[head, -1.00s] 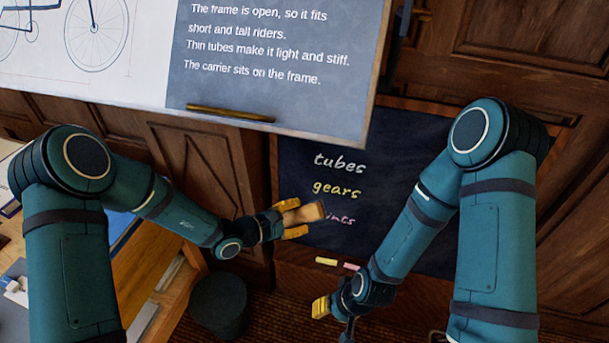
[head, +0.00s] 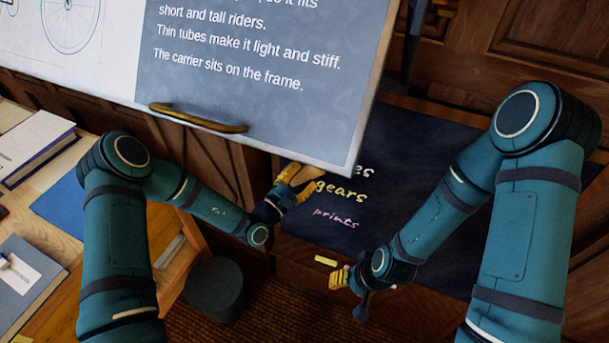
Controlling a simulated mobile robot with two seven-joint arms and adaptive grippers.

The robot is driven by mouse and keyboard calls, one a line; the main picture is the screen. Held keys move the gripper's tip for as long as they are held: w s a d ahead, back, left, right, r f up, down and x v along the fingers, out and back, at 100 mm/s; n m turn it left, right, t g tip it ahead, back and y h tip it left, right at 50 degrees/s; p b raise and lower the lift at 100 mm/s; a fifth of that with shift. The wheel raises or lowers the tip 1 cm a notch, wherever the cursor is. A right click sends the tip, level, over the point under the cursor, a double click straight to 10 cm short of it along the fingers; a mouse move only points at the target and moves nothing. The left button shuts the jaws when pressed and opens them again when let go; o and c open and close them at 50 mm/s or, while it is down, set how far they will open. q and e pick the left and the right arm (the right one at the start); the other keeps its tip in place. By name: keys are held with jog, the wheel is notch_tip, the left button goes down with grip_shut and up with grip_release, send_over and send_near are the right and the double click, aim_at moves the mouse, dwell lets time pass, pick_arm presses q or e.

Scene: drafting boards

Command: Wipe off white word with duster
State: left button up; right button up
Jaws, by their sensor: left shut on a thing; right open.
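The dark chalkboard (head: 400,150) stands low behind my arms. On it the white word (head: 362,171) shows only its last letters, "es"; the front part is hidden behind the corner of the upper board, so I cannot tell its state. Below it are the yellow word "gears" (head: 341,191) and the pink word "prints" (head: 336,217). My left gripper (head: 298,183) is shut on the duster (head: 297,172), a tan block, at the left of the white word. Whether the duster touches the board is unclear. My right gripper (head: 338,279) is open and empty below the words.
The large grey lettered board (head: 290,110) overhangs the chalkboard's upper left, with a brass handle (head: 200,118) on its lower edge. A yellow chalk (head: 325,260) lies under the words. A dark stool (head: 214,288) and a desk with books (head: 40,150) are at left.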

pick_arm(q)
jog(key=w, duration=0.1)
jog(key=w+d+b, duration=0.1)
jog(key=w+b, duration=0.1)
jog(key=shift+w+d+f, duration=0.3)
jog(key=shift+w+f, duration=0.05)
jog(key=shift+f, duration=0.05)
jog(key=shift+w+d+r+b, duration=0.1)
jog(key=shift+w+d+b, duration=0.15)
jog(key=shift+w+b, duration=0.35)
jog(key=shift+w+d, duration=0.35)
jog(key=shift+w, duration=0.5)
jog(key=shift+d, duration=0.1)
